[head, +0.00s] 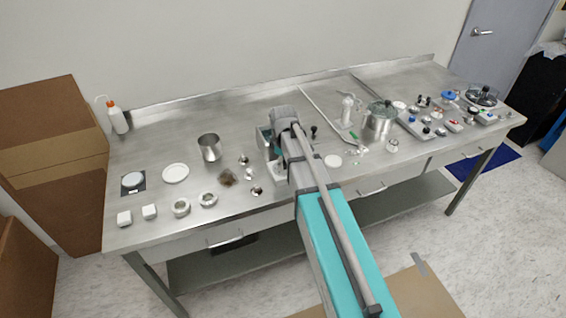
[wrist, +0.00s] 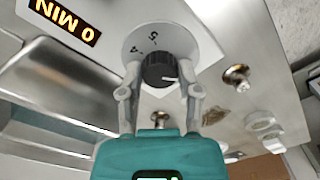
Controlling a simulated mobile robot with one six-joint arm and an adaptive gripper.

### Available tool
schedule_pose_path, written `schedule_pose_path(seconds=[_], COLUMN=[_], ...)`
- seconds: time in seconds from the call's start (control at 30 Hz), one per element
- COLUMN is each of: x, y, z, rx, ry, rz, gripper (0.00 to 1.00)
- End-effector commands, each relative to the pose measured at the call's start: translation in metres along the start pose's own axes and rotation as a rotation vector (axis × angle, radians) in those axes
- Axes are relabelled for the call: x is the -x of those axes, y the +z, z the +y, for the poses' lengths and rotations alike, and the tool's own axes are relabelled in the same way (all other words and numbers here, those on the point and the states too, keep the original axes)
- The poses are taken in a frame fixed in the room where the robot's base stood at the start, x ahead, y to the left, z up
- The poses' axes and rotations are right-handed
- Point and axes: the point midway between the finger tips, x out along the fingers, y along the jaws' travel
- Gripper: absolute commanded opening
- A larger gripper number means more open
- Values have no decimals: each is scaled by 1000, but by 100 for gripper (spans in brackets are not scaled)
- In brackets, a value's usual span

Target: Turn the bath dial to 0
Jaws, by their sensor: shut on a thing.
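The black dial (wrist: 158,64) sits on a round pale plate (wrist: 140,38) on the front of the metal bath. Its white pointer line faces the lower right of the wrist view, and the figures 4 and 5 show on the plate. My gripper (wrist: 160,72) is shut on the dial, one finger on each side. In the head view, the bath (head: 263,137) stands on the steel table, partly behind my arm. The dial and fingertips are hidden there.
A metal knob (wrist: 237,76) is right of the dial in the wrist view. On the steel table (head: 150,225), a metal beaker (head: 210,148) and several small pieces stand left of the bath. A metal pot (head: 378,122) stands right of it.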

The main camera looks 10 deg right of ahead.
Motion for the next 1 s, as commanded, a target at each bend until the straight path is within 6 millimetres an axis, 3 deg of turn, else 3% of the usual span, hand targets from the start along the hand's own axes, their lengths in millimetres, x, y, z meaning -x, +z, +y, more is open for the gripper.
schedule_pose_path(seconds=[0.47, 0.5, 0.63, 1.0], x=[0, 0, 0, 0], y=[1, 1, 1, 0], z=[-1, -1, -1, 0], rx=[17, 17, 17, 15], ry=[-3, -3, -2, -1], rz=[-3, -3, -2, -1], gripper=[0, 52, 76, 79])
